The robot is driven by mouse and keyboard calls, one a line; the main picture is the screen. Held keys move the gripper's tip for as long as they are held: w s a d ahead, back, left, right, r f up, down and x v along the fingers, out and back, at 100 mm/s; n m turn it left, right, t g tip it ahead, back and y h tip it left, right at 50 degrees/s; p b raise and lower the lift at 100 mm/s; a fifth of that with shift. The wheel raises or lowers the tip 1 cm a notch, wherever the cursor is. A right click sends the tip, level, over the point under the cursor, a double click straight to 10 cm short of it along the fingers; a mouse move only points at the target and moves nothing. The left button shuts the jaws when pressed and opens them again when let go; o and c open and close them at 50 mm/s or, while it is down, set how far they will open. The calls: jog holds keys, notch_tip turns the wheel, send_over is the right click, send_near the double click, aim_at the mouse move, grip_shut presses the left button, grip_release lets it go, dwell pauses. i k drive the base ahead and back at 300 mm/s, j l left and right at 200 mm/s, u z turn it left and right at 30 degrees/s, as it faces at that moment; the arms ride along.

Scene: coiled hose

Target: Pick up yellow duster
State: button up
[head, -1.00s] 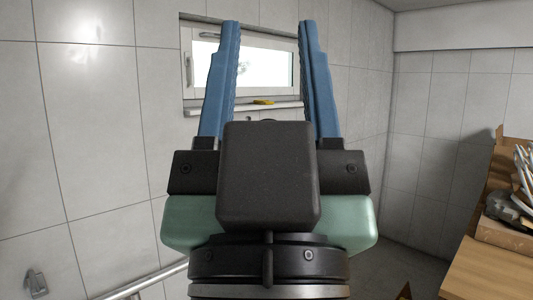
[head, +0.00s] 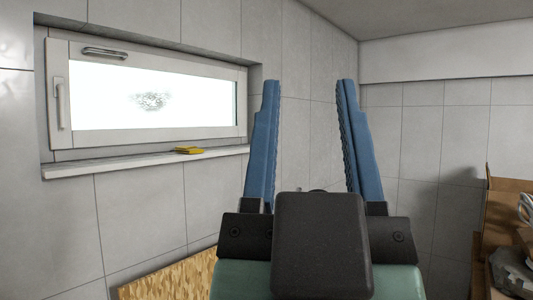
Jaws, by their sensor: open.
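The yellow duster (head: 188,150) is a small flat yellow thing lying on the white window sill (head: 115,166), right of the sill's middle. My gripper (head: 308,85) is in the lower right half of the head view, with its two blue fingers pointing up and spread wide apart. Nothing is between the fingers. The duster is to the left of the left finger, and it looks farther off and apart from the gripper. The duster is in full view.
The window (head: 150,95) is shut above the sill, set into a grey tiled wall. A speckled tan board (head: 170,278) stands low by the wall. At the right edge are brown boxes (head: 500,205) and a grey item (head: 512,272). The space around the fingers looks clear.

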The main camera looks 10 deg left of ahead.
aim_at(188, 149)
jog(key=i+l+u, duration=0.1)
jog(key=i+u, duration=0.25)
jog(key=i, duration=0.25)
jog(key=i+l+u, duration=0.35)
jog(key=i, duration=0.2)
jog(key=i+l+u, duration=0.4)
jog(key=i, duration=0.15)
jog(key=i+l+u, duration=0.5)
jog(key=l+u, duration=0.15)
jog(key=i+l+u, duration=0.2)
jog(key=l+u, duration=0.15)
jog(key=i+l+u, duration=0.1)
jog(key=l+u, duration=0.2)
jog(key=l, duration=0.15)
